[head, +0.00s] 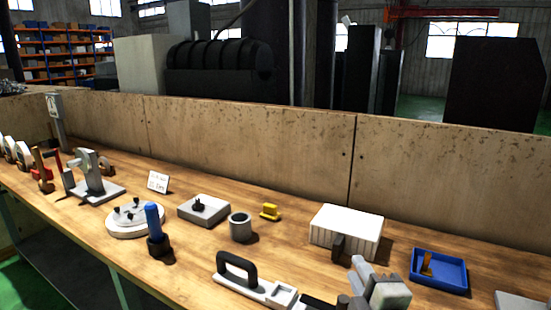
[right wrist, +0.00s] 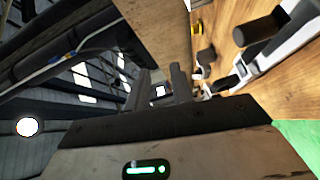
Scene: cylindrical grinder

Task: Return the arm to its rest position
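My right gripper (head: 354,285) shows at the bottom edge of the head view, over the front part of the wooden bench (head: 290,262). In the right wrist view its two dark fingers (right wrist: 161,85) stand apart with a gap between them, and nothing is held there. The bench top shows on the right of that view. My left arm and gripper are not in view. Most of my right arm is hidden below the head picture.
Near the right gripper are a black-handled tool (head: 238,272), a white ribbed box (head: 346,232) and a blue tray (head: 438,270). A grey cup (head: 240,228), a blue-handled tool (head: 153,222) and a round plate (head: 135,220) stand further left. A wooden back panel (head: 250,145) runs behind.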

